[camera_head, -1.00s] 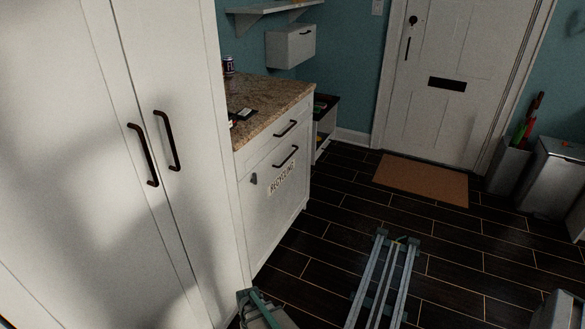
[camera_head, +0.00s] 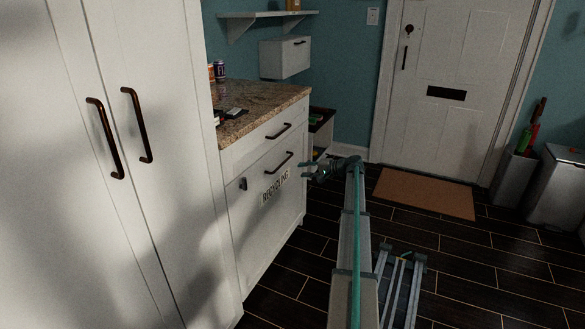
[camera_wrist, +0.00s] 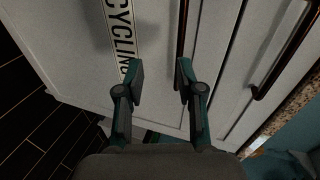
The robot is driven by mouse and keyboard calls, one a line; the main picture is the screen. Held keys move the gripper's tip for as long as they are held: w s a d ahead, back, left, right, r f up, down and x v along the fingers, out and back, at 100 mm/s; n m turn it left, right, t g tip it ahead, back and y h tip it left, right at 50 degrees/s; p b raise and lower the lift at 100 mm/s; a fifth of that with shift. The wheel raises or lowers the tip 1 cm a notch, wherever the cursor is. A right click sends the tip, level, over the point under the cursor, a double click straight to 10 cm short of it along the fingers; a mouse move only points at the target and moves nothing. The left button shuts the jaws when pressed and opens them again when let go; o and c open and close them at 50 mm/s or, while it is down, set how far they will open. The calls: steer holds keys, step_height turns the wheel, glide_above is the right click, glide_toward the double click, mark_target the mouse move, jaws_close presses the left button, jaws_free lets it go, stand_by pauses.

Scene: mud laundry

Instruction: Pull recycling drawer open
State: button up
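The recycling drawer (camera_head: 259,226) is the large white lower front with a "RECYCLING" label (camera_head: 275,186) and a dark bar handle (camera_head: 280,162). It looks closed in the head view. My gripper (camera_head: 304,171) is in front of the drawer, just right of its handle, with its fingers pointing toward the cabinet. In the wrist view my gripper (camera_wrist: 159,75) is open and empty, its two fingers spread apart. There the drawer handle (camera_wrist: 181,35) runs down to near the right fingertip, and the label (camera_wrist: 124,35) is near the left fingertip. Whether a finger touches the handle cannot be told.
A narrower drawer with its own handle (camera_head: 278,131) sits above, under the granite countertop (camera_head: 262,100). Tall white cabinet doors (camera_head: 70,200) stand at the left. A brown doormat (camera_head: 425,194) lies by the white door. A bin (camera_head: 556,190) stands at the right. Dark floor is clear before the drawer.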

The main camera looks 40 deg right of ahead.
mark_target(284, 163)
steer(key=shift+t+y, duration=0.4)
steer(key=shift+t, duration=0.1)
steer(key=x, duration=0.3)
steer(key=r+b+x, duration=0.1)
steer(key=x, duration=0.3)
steer(key=r+x, duration=0.1)
steer(key=x, duration=0.3)
steer(key=shift+w+d, duration=0.25)
steer(key=shift+w, duration=0.15)
jaws_close()
